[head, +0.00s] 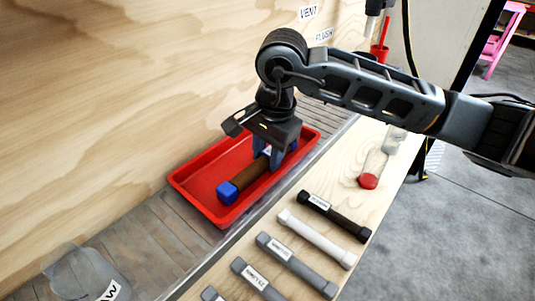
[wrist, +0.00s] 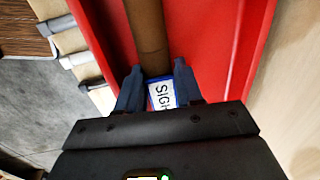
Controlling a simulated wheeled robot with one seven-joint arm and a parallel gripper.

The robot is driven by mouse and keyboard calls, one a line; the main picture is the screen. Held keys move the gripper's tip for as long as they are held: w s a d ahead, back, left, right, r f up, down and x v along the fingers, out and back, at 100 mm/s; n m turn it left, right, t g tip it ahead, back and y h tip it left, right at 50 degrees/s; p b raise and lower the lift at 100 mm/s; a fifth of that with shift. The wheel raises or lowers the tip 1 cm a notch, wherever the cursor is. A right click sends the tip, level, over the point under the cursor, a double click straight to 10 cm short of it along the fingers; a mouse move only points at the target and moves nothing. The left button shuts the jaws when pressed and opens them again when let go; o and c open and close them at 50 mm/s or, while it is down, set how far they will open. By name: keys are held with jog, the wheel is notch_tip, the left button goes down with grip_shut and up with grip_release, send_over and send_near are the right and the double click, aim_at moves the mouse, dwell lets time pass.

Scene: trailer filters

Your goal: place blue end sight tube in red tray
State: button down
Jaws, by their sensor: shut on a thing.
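The blue end sight tube (head: 246,179) is a brown tube with blue ends. In the head view it lies lengthwise inside the red tray (head: 204,185), its near blue end low over the tray floor. My gripper (head: 274,158) is over the tray, shut around the tube near its far end. In the wrist view the gripper (wrist: 158,90) has its fingers on either side of the tube (wrist: 148,30), by a white label with the letters SIGH. The red tray also fills the background of the wrist view (wrist: 215,45). I cannot tell whether the tube touches the tray floor.
Several capped tubes (head: 316,238) lie in a row on the wooden ledge right of the tray. A red-tipped item (head: 368,180) lies farther back. A clear container (head: 85,275) stands at the lower left. A plywood wall (head: 110,100) rises behind the tray.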

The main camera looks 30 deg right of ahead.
jog(key=c, duration=1)
grip_release()
notch_tip(320, 180, up, 12)
jog(key=s+p, duration=0.1)
jog(key=p, duration=0.1)
jog(key=shift+s+d, duration=0.25)
jog(key=shift+s, duration=0.05)
